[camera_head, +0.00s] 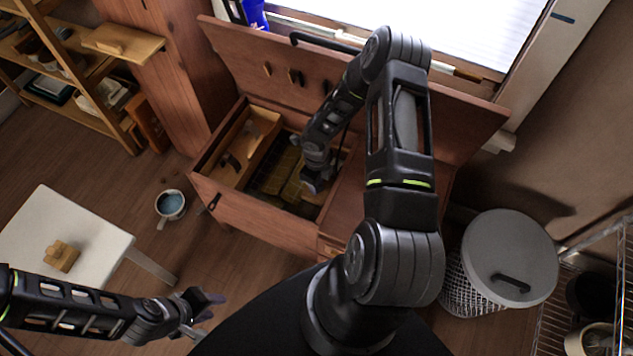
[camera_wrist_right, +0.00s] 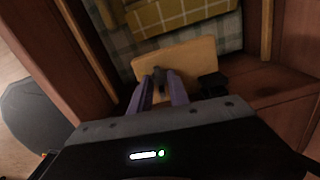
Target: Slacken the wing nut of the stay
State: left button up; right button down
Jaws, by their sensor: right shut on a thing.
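A reddish wooden chest (camera_head: 262,222) stands open with its lid (camera_head: 350,90) raised against the window side. My right gripper (camera_head: 318,182) reaches down inside the chest at its right part. In the right wrist view its two fingers (camera_wrist_right: 161,90) are shut on a small dark part (camera_wrist_right: 157,76), in front of a light wooden board (camera_wrist_right: 190,62). I cannot tell for certain that this part is the wing nut, and the stay is not clearly visible. My left gripper (camera_head: 203,313) is open and empty, low over the floor beside the white table.
The white table (camera_head: 70,230) holds a small wooden block (camera_head: 62,256). A lidded wire basket (camera_head: 510,258) is at the right. Checked cloth (camera_wrist_right: 185,12) lies inside the chest. The floor between table and chest is mostly clear.

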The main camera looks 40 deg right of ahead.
jog(key=c, duration=1.5)
grip_release()
notch_tip(320, 180, up, 7)
jog(key=p, duration=0.6)
